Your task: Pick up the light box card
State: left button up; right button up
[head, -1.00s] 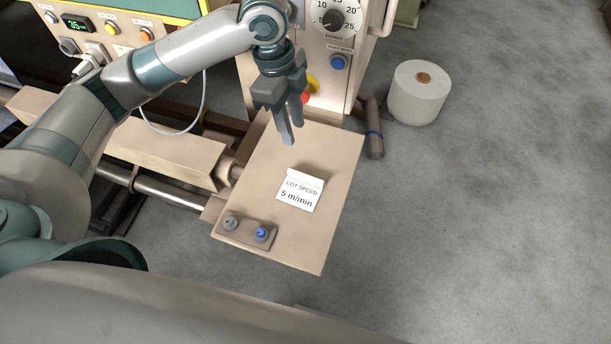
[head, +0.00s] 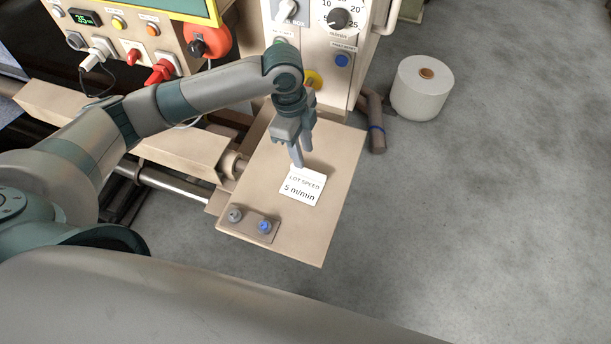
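The white card (head: 302,187) reads "LOT SPEED 5 m/min". It lies on the beige panel (head: 335,165) in front of the machine. My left gripper (head: 298,162) points down at the card's far edge, its fingertips covering or just above that edge. I cannot tell whether they touch it. The two fingers show close together and partly overlap, so the gap between them is unclear. My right gripper is not in view.
Behind stands a machine box with a dial (head: 338,18). A white roll (head: 421,88) stands on the open grey floor at right.

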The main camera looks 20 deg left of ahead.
aim_at(308, 170)
pick_arm(q)
jog(key=shift+d+f, duration=0.15)
jog(key=shift+f, duration=0.95)
jog(key=shift+f, duration=0.1)
jog(key=shift+d+f+p, duration=0.15)
jog(key=shift+f+p, duration=0.2)
jog(key=shift+p, duration=0.1)
jog(key=f, duration=0.2)
jog(key=f+p, duration=0.1)
jog(key=shift+d, duration=0.25)
jog(key=shift+d+f, duration=0.1)
jog(key=shift+f, duration=0.5)
grip_shut()
